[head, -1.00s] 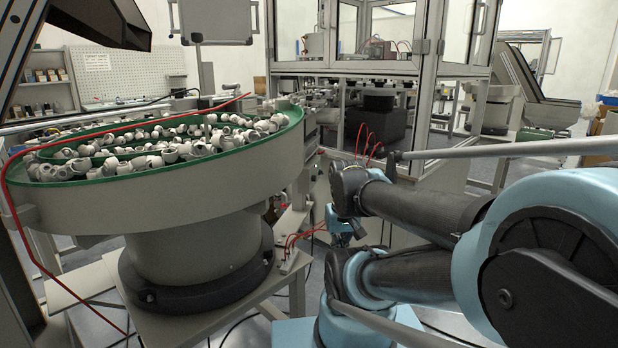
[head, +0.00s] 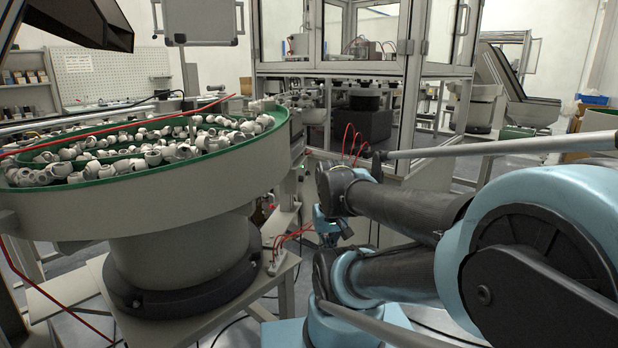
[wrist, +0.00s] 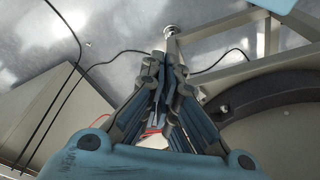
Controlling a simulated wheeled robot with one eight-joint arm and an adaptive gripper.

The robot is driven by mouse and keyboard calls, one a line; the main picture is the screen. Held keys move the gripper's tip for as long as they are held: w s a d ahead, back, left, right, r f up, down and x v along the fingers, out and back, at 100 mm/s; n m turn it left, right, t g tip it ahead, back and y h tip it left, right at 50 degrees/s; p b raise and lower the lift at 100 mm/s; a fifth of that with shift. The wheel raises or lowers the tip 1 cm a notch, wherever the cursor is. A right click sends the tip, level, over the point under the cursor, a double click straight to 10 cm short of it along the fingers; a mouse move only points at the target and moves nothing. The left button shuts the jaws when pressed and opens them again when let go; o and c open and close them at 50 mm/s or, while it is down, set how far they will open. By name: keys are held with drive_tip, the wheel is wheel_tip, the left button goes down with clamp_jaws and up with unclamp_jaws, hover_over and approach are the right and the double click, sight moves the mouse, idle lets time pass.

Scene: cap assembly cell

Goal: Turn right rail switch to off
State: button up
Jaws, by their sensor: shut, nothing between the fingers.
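I cannot make out the right rail switch for certain in either view. A small grey fitting (head: 273,263) with red tubes sits on the edge of the feeder's stand in the head view, but I cannot tell whether it is the switch. My gripper (wrist: 164,62) is shut and empty in the wrist view, its blue and dark fingers together above the grey floor. In the head view the blue end of my arm is partly hidden behind its dark links, right of the feeder stand. Red tubes show beside the fingers in the wrist view.
A bowl feeder (head: 130,221) with a green rim holds many white caps at left. A glazed machine enclosure (head: 365,55) stands behind. In the wrist view, the dark feeder base (wrist: 270,100) and frame bars lie close right of my gripper. Black cables cross the floor.

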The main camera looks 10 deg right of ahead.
drive_tip(key=o, duration=0.4)
drive_tip(key=shift+s+r, duration=0.25)
drive_tip(key=shift+s, duration=0.05)
drive_tip(key=o, duration=0.5)
drive_tip(key=shift+a+r, duration=0.2)
drive_tip(key=shift+r, duration=0.1)
drive_tip(key=shift+c, duration=0.2)
drive_tip(key=w+a+r+y, duration=0.2)
drive_tip(key=w, duration=0.3)
drive_tip(key=w+a+r+y, duration=0.1)
drive_tip(key=w+a+r, duration=0.15)
drive_tip(key=w, duration=0.25)
drive_tip(key=w+d+r+t+y, duration=0.1)
drive_tip(key=w+r+t+y, duration=0.15)
drive_tip(key=w, duration=1.05)
drive_tip(key=w+d+r+t+y, duration=0.15)
drive_tip(key=w+y, duration=0.25)
drive_tip(key=w, duration=0.9)
drive_tip(key=t+y, duration=0.7)
approach(307, 173)
drive_tip(key=w+x, duration=0.1)
drive_tip(key=x, duration=0.5)
drive_tip(key=shift+w+f, duration=0.15)
drive_tip(key=shift+w, duration=0.1)
